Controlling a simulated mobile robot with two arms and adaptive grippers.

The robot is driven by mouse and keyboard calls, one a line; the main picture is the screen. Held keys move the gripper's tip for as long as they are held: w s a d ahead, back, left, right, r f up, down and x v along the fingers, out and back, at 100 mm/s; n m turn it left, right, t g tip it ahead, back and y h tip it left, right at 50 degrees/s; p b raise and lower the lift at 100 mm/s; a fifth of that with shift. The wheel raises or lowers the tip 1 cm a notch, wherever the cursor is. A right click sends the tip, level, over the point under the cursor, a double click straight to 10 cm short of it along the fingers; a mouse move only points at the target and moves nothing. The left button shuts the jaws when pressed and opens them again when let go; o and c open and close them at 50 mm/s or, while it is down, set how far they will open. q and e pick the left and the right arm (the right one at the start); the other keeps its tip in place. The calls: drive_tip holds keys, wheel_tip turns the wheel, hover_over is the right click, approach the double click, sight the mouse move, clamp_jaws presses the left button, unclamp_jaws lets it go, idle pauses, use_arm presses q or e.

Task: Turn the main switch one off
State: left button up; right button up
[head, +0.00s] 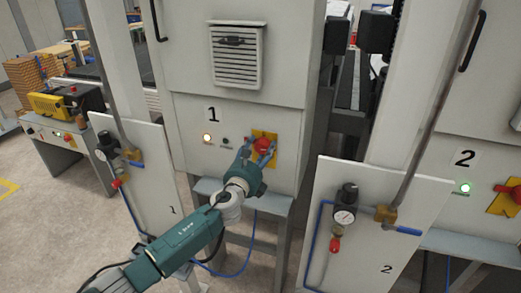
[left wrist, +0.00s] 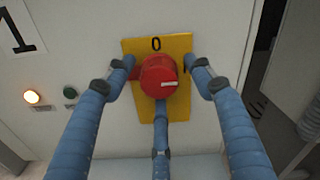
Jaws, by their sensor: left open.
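Main switch one is a red knob (head: 263,146) on a yellow plate, on the cabinet marked 1. In the left wrist view the knob (left wrist: 158,77) sits below a "0" on the plate (left wrist: 178,110). The white mark on the knob lies toward its right side, not at the "0". My left gripper (head: 256,151) is at the switch, open. Its blue fingers stand around the knob, one at each side and one below. I cannot tell whether they touch it. My right gripper is not in view.
Left of the switch an amber lamp (head: 207,137) is lit, and a green lamp (left wrist: 70,93) beside it looks dark. Cabinet 2 has a lit green lamp (head: 465,188) and another red switch (head: 508,193). White panels with gauges (head: 344,216) stand in front at both sides.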

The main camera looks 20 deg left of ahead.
use_arm(q)
drive_tip(key=c, duration=1.1)
drive_tip(key=shift+f, duration=0.1)
drive_tip(key=shift+c, duration=0.2)
drive_tip(key=n, duration=0.2)
drive_tip(key=n+b, duration=0.1)
drive_tip(key=n, duration=0.1)
drive_tip(key=shift+s+d+f+n+b, duration=0.1)
drive_tip(key=shift+d+f+n+b, duration=0.1)
drive_tip(key=shift+n+b, duration=0.1)
drive_tip(key=n+b, duration=0.1)
drive_tip(key=n, duration=0.3)
drive_tip(key=shift+n, duration=0.3)
drive_tip(key=n, duration=0.4)
drive_tip(key=shift+r+b, duration=0.1)
drive_tip(key=shift+b, duration=0.3)
drive_tip(key=shift+r+n, duration=0.1)
drive_tip(key=shift+n, duration=2.2)
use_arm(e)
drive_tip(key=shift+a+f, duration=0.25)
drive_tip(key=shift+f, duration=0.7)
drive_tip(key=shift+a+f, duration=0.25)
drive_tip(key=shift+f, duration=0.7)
